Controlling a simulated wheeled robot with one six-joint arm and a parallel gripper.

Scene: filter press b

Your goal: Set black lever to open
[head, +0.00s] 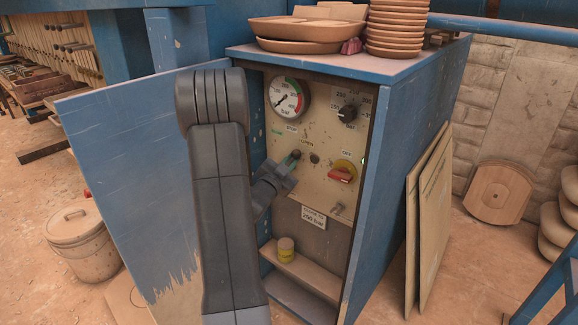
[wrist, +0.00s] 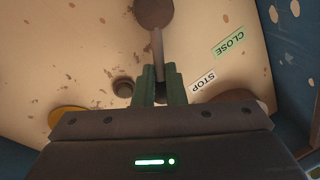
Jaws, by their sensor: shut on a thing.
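The lever (wrist: 157,44) shows in the wrist view as a thin rod running from a round dark hub (wrist: 153,12) down between my gripper's fingers (wrist: 161,84). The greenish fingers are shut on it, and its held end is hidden. The STOP label (wrist: 202,82) is right of the fingers and the CLOSE label (wrist: 229,41) is farther right and higher. In the head view my gripper (head: 293,158) is at the panel, below the OPEN label (head: 306,142), and largely hides the lever. I cannot tell exactly which label the lever points at.
The panel (head: 325,125) also carries a gauge (head: 289,97), a black dial (head: 347,113), a small black button (head: 314,158) and a red handle (head: 341,175) on yellow. The blue door (head: 130,165) stands open at left. A yellow tin (head: 285,250) sits on the lower shelf.

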